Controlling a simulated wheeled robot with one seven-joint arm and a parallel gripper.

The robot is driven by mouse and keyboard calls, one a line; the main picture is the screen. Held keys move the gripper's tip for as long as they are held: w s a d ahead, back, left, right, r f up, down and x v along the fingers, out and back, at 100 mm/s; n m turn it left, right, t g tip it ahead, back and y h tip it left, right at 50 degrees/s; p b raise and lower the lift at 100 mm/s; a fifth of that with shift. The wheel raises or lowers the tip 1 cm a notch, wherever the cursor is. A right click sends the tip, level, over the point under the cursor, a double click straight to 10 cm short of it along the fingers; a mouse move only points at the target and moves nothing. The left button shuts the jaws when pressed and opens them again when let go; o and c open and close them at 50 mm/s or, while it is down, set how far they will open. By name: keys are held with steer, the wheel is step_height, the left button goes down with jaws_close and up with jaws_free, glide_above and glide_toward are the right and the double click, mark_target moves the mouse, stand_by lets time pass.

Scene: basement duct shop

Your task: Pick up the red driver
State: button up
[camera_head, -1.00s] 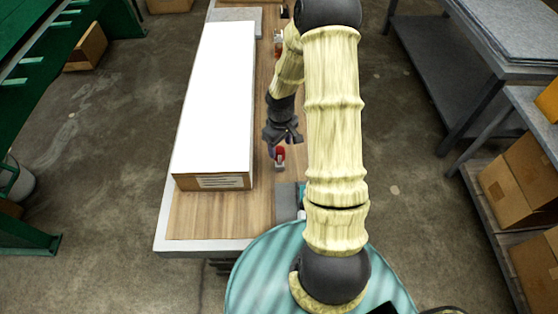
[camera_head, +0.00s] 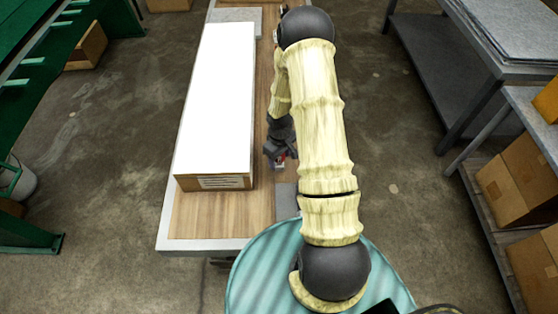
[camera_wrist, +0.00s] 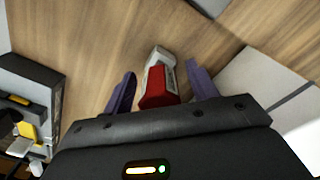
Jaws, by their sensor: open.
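The red driver (camera_wrist: 158,84) lies on the wooden bench top in the wrist view. Its red part is toward my gripper and its grey-white end points away. My gripper (camera_wrist: 160,83) is open, with one purple finger on each side of the driver and a gap visible on both sides. In the head view my gripper (camera_head: 276,160) is low over the bench and hides most of the driver; only a small red spot (camera_head: 281,159) shows beside it.
A long white-topped box (camera_head: 216,95) lies on the wooden bench (camera_head: 222,217), left of my gripper. A grey block (camera_head: 286,200) sits nearer the front. In the wrist view a dark case (camera_wrist: 28,88) stands at left. Shelves with cardboard boxes (camera_head: 518,178) stand at right.

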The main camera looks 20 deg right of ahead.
steer(key=shift+f, duration=0.2)
stand_by(0.4)
steer(key=c, duration=1.1)
steer(key=shift+r, duration=0.15)
step_height(320, 180, up, 10)
steer(key=shift+f+b, duration=0.1)
steer(key=shift+b, duration=0.75)
